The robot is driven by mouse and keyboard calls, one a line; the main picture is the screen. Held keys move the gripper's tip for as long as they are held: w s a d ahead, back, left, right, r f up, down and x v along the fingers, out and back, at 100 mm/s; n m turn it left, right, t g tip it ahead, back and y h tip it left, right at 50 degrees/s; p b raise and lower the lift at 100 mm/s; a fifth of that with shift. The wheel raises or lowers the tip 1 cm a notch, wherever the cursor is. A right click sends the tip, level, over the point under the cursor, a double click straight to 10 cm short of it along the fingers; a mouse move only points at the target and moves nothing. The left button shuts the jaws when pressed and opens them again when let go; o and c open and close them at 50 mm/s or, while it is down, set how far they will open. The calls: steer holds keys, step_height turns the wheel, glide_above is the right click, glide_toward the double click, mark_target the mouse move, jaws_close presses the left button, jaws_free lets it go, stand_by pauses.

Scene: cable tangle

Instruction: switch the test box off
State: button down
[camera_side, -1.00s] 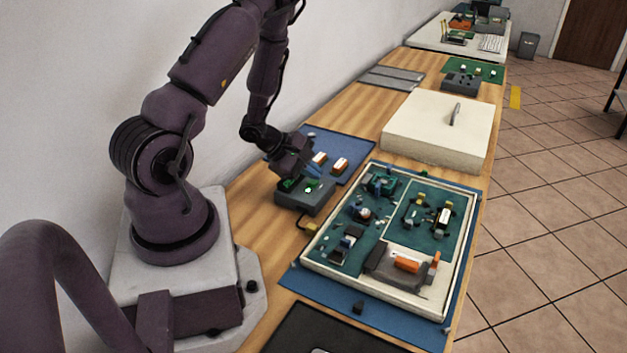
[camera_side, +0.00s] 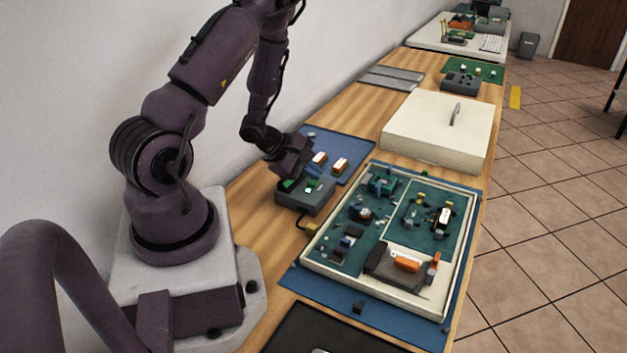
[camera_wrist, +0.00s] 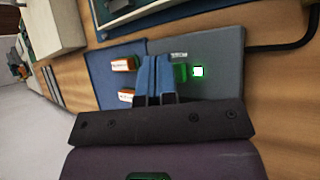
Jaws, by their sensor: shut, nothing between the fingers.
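The test box is a flat grey box (camera_side: 306,196) on the wooden bench, beside the blue mat. In the wrist view its grey top (camera_wrist: 215,50) carries a green switch part (camera_wrist: 181,73) and a small square lamp (camera_wrist: 198,71) glowing white-green. My gripper (camera_side: 313,171) is over the box's far part. In the wrist view the blue fingers (camera_wrist: 153,66) are together and empty, just left of the green part and partly hiding the box's edge. I cannot tell whether the fingertips touch the box.
A blue mat (camera_side: 345,146) with orange-and-white parts lies behind the box. To the right is a shallow tray (camera_side: 459,270) of boards and cables. A cream lidded box (camera_side: 437,130) stands farther back. A black cable (camera_wrist: 283,47) leaves the test box.

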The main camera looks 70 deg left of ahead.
mark_target(312, 183)
steer(key=shift+f, duration=0.4)
steer(key=shift+r, duration=0.45)
steer(key=shift+r, duration=3)
